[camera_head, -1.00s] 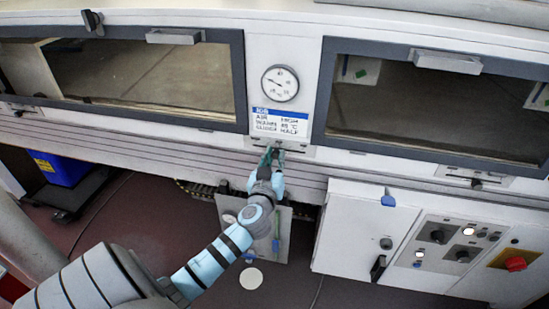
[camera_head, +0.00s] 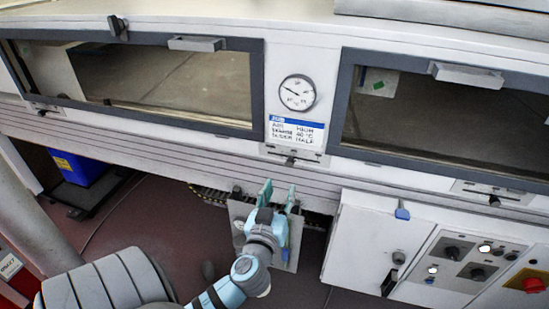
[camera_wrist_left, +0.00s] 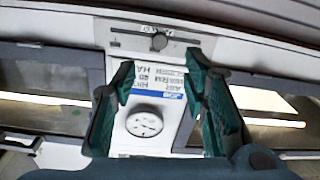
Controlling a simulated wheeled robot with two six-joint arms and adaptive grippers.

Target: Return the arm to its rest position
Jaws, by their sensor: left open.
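My left gripper (camera_head: 277,196) is in the lower middle of the head view, with its green fingers apart and nothing between them. It is below the lower edge of the tunnel's white front and clear of the slider under the gauge. In the left wrist view the open fingers (camera_wrist_left: 165,110) frame the round gauge and the label, which appear upside down. My right gripper does not show.
The tunnel front carries a gauge (camera_head: 297,92), a label (camera_head: 295,130) and a small slider (camera_head: 290,160). Dark-framed windows flank them. A white control cabinet (camera_head: 365,240) with a red knob (camera_head: 532,285) stands at right. A blue bin (camera_head: 80,168) stands at left.

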